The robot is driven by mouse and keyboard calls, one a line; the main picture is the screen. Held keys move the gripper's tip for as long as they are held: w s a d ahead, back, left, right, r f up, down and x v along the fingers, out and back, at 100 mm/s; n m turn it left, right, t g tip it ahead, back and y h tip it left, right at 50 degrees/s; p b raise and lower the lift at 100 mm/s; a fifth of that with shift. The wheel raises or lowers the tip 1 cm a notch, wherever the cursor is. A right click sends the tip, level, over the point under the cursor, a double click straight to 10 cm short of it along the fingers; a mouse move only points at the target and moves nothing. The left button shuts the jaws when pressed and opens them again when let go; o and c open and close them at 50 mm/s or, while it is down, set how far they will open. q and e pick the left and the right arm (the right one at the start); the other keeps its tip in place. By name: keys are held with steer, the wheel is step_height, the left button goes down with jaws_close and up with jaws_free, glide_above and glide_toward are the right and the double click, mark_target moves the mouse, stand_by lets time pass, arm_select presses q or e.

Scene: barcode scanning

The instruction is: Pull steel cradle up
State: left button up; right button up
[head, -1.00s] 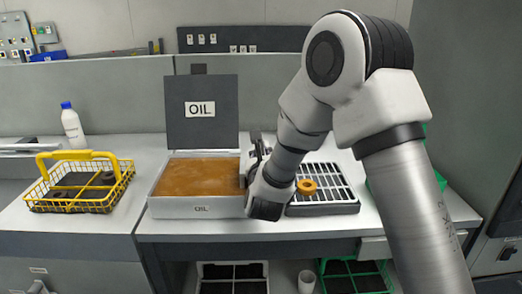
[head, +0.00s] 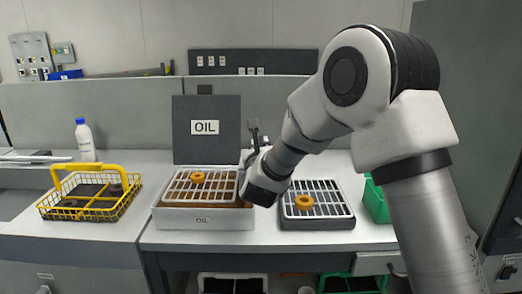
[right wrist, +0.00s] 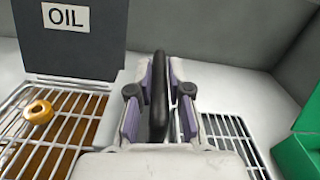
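The steel cradle (head: 180,186) is a metal grid with an orange ring (head: 197,178) on it. It shows at the top of the oil box (head: 203,219), level with or just above the rim, over brown oil. In the right wrist view the cradle (right wrist: 60,125) is at the left with its orange ring (right wrist: 38,111). My right gripper (head: 254,142) is at the box's right side. In the right wrist view my right gripper (right wrist: 160,95) has its purple-padded fingers shut around an upright black handle (right wrist: 158,100). My left gripper is out of view.
The OIL lid (head: 206,130) stands open behind the box. A second grid tray (head: 318,212) with an orange ring (head: 304,202) lies to the right. A yellow wire basket (head: 92,204) and a white bottle (head: 85,142) are at the left. A green bin (head: 376,203) is at the right.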

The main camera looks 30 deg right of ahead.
steer(key=shift+o, duration=1.3)
steer(key=shift+r, duration=0.15)
steer(key=v, duration=1.2)
